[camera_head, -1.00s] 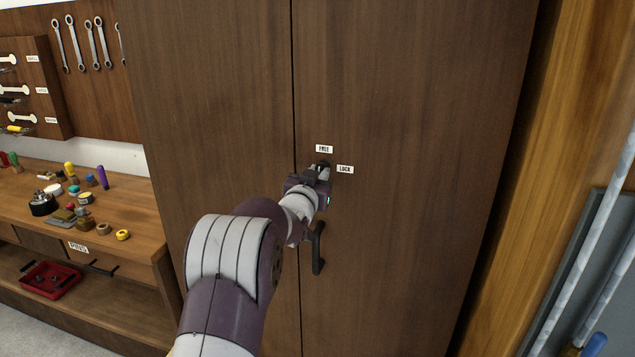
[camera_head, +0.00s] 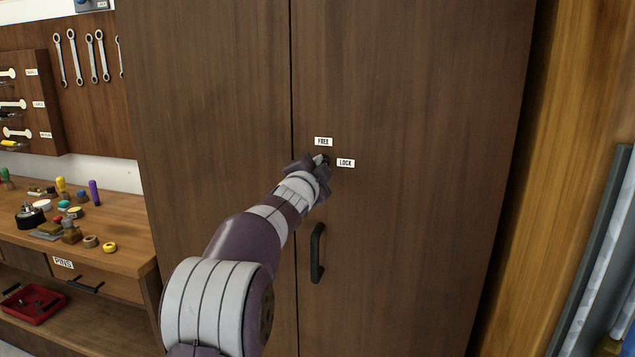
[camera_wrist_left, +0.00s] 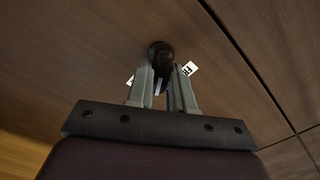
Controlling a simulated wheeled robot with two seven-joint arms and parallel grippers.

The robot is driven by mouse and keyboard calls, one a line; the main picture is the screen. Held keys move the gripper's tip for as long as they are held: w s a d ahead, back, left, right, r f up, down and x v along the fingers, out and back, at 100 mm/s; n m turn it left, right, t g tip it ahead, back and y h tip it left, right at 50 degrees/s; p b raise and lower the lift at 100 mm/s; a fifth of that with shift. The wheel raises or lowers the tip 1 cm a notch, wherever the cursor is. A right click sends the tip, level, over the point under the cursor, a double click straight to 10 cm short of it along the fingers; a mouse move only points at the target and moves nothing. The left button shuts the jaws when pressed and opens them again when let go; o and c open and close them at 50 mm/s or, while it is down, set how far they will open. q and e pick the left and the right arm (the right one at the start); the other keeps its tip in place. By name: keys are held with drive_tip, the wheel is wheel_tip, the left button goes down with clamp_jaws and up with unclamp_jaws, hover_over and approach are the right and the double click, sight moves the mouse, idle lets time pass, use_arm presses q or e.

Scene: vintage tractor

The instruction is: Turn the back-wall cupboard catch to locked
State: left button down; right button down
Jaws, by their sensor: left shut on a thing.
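The tall brown cupboard (camera_head: 400,90) has a small dark catch near the inner edge of its right door. The catch (camera_wrist_left: 160,52) shows in the left wrist view as a dark rounded knob. My left gripper (camera_head: 322,161) is shut on it, with one finger on each side. A white FREE label (camera_head: 323,142) is above the catch, and a LOCK label (camera_head: 345,163) is to its right. The gripper hides most of the catch in the head view, so I cannot tell which label it points to. My right gripper is not in view.
A black door handle (camera_head: 317,253) is just below my left wrist. A workbench (camera_head: 125,262) with several small parts stands at left, under hanging wrenches (camera_head: 82,58). A red tray (camera_head: 33,304) is on its lower shelf. Wooden boarding (camera_head: 560,150) stands at right.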

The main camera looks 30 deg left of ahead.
use_arm(q)
drive_tip(key=shift+f+m+b, duration=0.1)
drive_tip(key=shift+m+b, duration=1.35)
drive_tip(key=shift+m, duration=1.45)
drive_tip(key=c, duration=1)
unclamp_jaws()
drive_tip(key=shift+d, duration=0.1)
